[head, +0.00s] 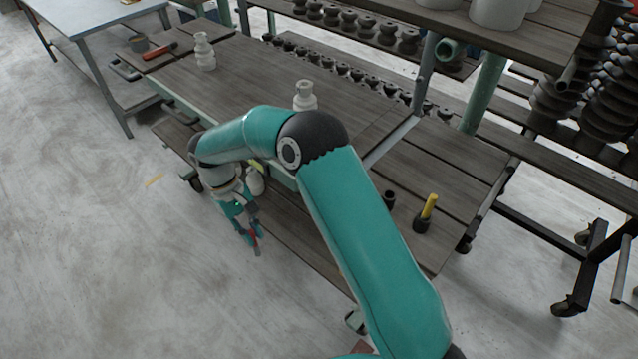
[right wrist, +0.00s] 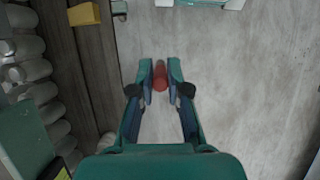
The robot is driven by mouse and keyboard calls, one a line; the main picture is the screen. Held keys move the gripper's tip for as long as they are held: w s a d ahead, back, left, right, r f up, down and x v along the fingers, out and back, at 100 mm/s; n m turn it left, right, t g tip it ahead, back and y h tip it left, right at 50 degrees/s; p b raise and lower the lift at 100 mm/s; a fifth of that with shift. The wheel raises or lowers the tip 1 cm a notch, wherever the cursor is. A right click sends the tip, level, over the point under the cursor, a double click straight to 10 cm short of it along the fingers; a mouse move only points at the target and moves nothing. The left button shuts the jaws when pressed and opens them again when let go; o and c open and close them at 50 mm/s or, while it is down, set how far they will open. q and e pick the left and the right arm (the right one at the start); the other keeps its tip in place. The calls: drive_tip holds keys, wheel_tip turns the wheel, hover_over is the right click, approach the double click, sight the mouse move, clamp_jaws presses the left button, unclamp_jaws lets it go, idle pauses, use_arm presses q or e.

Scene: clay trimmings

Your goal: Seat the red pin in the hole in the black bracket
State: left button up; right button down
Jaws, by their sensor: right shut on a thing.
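My right gripper (head: 252,236) hangs over the floor beside the near edge of the wooden cart, shut on the red pin (head: 256,236). In the right wrist view the red pin (right wrist: 160,75) sits between the fingertips of the right gripper (right wrist: 160,84). Two small black holders stand on the cart at the right. One (head: 389,199) shows no pin, and the other (head: 421,224) has a yellow pin (head: 430,206) standing tilted in it. I cannot tell which of them, if either, is the black bracket; no hole is clear. My left gripper is not in view.
The wooden cart top (head: 245,75) carries white stacked pieces (head: 204,52) and (head: 305,97). A red-handled tool (head: 160,50) lies at its far left. A green post (head: 483,92) and shelf rise at the right. Open floor (head: 90,240) lies left of the gripper.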

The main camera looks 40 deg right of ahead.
drive_tip(key=s+d+r+n+t+h+p, duration=0.1)
drive_tip(key=d+r+n+t+h+p, duration=0.25)
drive_tip(key=d+r+n+p, duration=1.3)
drive_tip(key=d+f+m+b, duration=0.2)
drive_tip(key=d+f+b, duration=0.2)
drive_tip(key=b, duration=0.5)
drive_tip(key=shift+f, duration=0.2)
drive_tip(key=shift+s+m+h, duration=0.15)
drive_tip(key=shift+m+h, duration=0.1)
drive_tip(key=shift+m, duration=0.1)
drive_tip(key=shift+f+b, duration=0.15)
drive_tip(key=shift+b, duration=0.15)
drive_tip(key=c, duration=1.2)
unclamp_jaws()
drive_tip(key=shift+o, duration=0.2)
drive_tip(key=shift+r, duration=0.2)
